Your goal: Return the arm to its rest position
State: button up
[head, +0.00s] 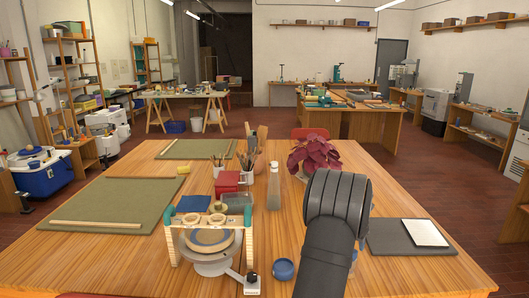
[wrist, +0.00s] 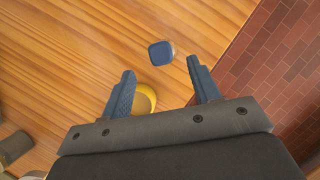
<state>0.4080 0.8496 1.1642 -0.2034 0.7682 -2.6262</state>
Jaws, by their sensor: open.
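My arm (head: 335,215) rises dark grey over the front right of the wooden table in the head view; its gripper end is hidden there. In the wrist view my gripper (wrist: 161,66) is open, its two blue-grey fingers wide apart and nothing held between them. A small dark blue, rounded-square object (wrist: 160,53) lies on the wood beyond the fingertips. A yellow round object (wrist: 145,97) shows beside the left finger, partly covered by it. I cannot tell how high the gripper is above the table.
A pottery wheel (head: 208,246) with a wooden frame stands at the front middle, beside a small blue bowl (head: 284,268). A red-leaved plant (head: 314,152) stands behind my arm. A grey board (head: 385,238) with a white sheet (head: 425,232) lies right. A green mat (head: 115,200) covers the left.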

jog(key=x, duration=0.8)
jog(key=shift+s, duration=0.1)
notch_tip(320, 180, up, 4)
jog(key=shift+a+r, duration=0.1)
jog(key=shift+r, duration=0.1)
jog(key=s+d+r, duration=0.6)
jog(key=s+r, duration=0.1)
jog(key=s, duration=0.2)
jog(key=s+a+f+m+g, duration=0.1)
jog(key=a+f+m+g, duration=0.2)
jog(key=a+m, duration=0.5)
jog(key=s+a+f+m+g, duration=0.2)
jog(key=a+f+m, duration=0.3)
jog(key=a, duration=1.1)
jog(key=shift+s+a+f+m+g, duration=0.25)
jog(key=shift+m+g, duration=0.15)
jog(key=shift+m, duration=1.1)
jog(key=w+d+r+n+t, duration=0.1)
jog(key=d+r+n, duration=0.1)
jog(key=d+n, duration=0.2)
jog(key=w+d+r+n+t+h, duration=0.1)
jog(key=d+n, duration=0.3)
jog(key=d, duration=0.4)
jog(key=shift+w+d+r+n+t, duration=0.35)
jog(key=shift+w+r+n+t, duration=0.1)
jog(key=shift+w+t, duration=0.15)
jog(key=shift+a, duration=0.1)
